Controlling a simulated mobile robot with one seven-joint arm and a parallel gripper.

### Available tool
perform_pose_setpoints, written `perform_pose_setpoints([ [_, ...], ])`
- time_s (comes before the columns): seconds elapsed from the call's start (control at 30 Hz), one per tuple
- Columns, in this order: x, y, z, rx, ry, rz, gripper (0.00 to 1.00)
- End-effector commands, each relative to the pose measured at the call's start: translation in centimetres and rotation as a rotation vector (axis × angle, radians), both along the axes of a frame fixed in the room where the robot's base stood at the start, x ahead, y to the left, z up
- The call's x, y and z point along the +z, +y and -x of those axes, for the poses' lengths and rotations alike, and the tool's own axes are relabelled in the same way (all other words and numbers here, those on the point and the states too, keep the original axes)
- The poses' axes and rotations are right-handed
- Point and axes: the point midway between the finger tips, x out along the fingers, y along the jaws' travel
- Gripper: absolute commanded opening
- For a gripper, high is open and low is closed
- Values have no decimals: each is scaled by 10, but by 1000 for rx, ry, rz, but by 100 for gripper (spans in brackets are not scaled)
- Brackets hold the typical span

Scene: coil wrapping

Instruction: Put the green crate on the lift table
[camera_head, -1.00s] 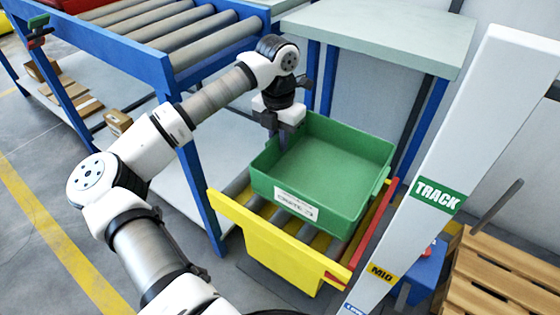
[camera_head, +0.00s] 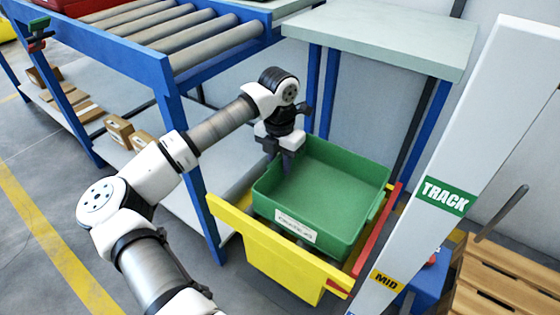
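The green crate (camera_head: 330,190), open and empty, with a white label on its front, sits low inside the yellow-sided lift table (camera_head: 280,262). The lift table's near yellow side hides the crate's bottom edge, so I cannot see whether it touches the rollers. The red side (camera_head: 376,232) runs along the right. My gripper (camera_head: 284,162) is at the crate's back-left wall, with a finger showing inside the crate. It appears shut on that wall; the other finger is mostly hidden.
A blue-framed roller conveyor (camera_head: 180,55) stands at the left, with small cardboard boxes (camera_head: 118,128) on its lower shelf. A grey-topped table (camera_head: 385,38) stands behind. A white post (camera_head: 470,150) marked TRACK and a wooden pallet (camera_head: 495,285) are at the right.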

Motion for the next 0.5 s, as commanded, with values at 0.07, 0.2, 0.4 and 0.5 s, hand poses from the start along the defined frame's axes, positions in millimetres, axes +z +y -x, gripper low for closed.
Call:
perform_pose_setpoints([
  [0.07,0,0,0,0,0,0,35],
  [0.2,0,0,0,0,0,0,35],
  [0.4,5,0,0,0,0,0,35],
  [0.5,18,1,-1,0,-1,-2,35],
])
